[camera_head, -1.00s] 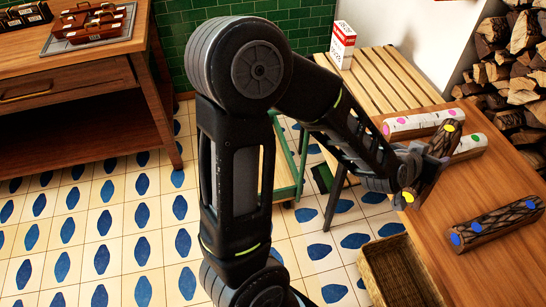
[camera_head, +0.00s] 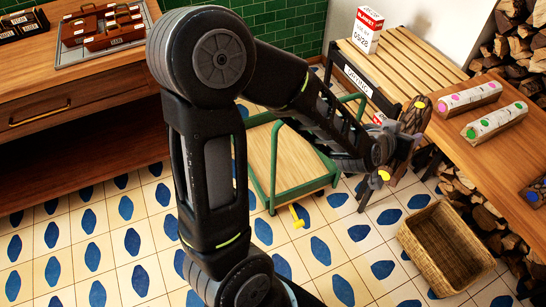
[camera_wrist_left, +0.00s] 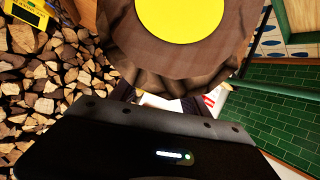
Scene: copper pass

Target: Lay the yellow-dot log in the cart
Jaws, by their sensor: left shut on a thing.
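The yellow-dot log (camera_head: 414,120) is dark, rough-barked wood with a yellow dot on each end. My left gripper (camera_head: 400,141) is shut on it and holds it tilted in the air, clear of the table. In the left wrist view the log's yellow-dotted end (camera_wrist_left: 180,18) fills the top middle, close to the camera. The cart (camera_head: 288,170) has a green frame and a flat wooden bed, which looks empty where visible. It stands on the tiled floor left of the log, partly hidden behind my left arm. My right gripper is not in view.
Pink-dot (camera_head: 468,98) and green-dot (camera_head: 495,121) pale logs lie on the wooden table (camera_head: 470,150) at right. A blue-dot log (camera_head: 533,195) shows at the right edge. A wicker basket (camera_head: 440,262) stands on the floor. A slatted bench (camera_head: 405,68) with a box (camera_head: 365,32) is behind.

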